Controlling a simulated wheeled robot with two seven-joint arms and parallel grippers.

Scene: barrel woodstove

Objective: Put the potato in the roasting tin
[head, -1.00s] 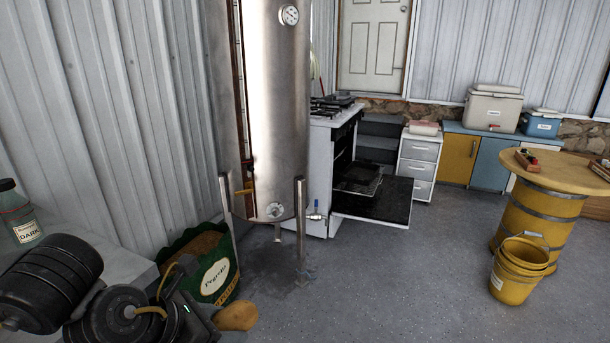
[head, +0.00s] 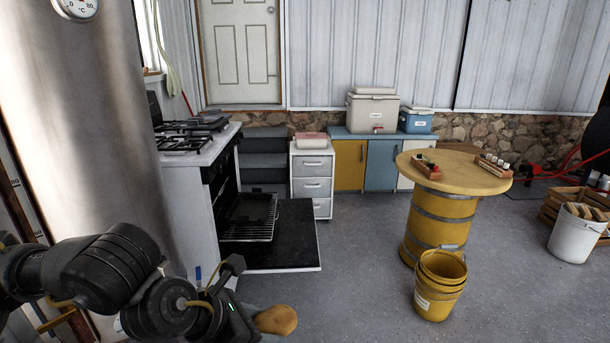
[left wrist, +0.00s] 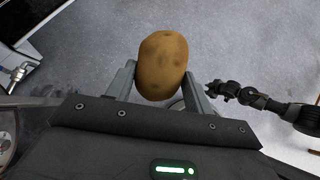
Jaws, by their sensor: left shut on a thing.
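The brown potato (head: 276,320) is at the bottom of the head view, held by my left gripper (head: 250,318) above the floor. In the left wrist view the potato (left wrist: 162,65) sits between the two fingers of my left gripper (left wrist: 158,82), which is shut on it. A dark roasting tin (head: 250,208) appears to rest on the oven rack, in the open oven; its inside is too dark to make out. A black arm, apparently my right one, shows in the left wrist view; whether its gripper (left wrist: 214,90) is open or shut is unclear.
The oven door (head: 285,250) is folded down in front of the white stove (head: 183,205). A large steel tank (head: 95,130) stands at the left, near my left arm. The floor between is clear.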

